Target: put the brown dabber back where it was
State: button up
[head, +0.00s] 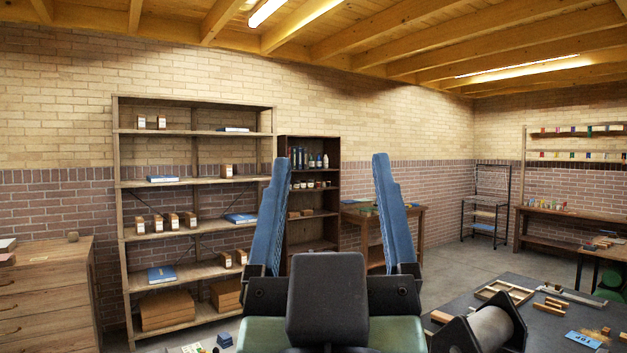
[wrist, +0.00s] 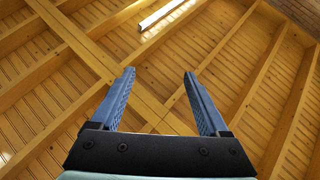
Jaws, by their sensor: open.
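My gripper (head: 329,160) stands upright in the middle of the head view, its two blue fingers spread apart with nothing between them. In the wrist view my gripper (wrist: 158,74) is open and empty against the wooden ceiling. I cannot make out the brown dabber for sure in either view.
A tall open shelf (head: 195,133) with small boxes and blue books stands behind, left of my gripper. A darker shelf (head: 310,140) with bottles and jars stands beside it. A dark table (head: 465,300) at the lower right bears a roller (head: 492,326), frames and wooden blocks.

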jog(key=shift+t+y, duration=0.7)
jog(key=shift+t, duration=0.2)
jog(key=s+r, duration=0.1)
jog(key=s, duration=0.1)
jog(key=s+a+r, duration=0.1)
jog(key=s, duration=0.1)
jog(key=shift+a+r, duration=0.15)
jog(key=shift+r, duration=0.25)
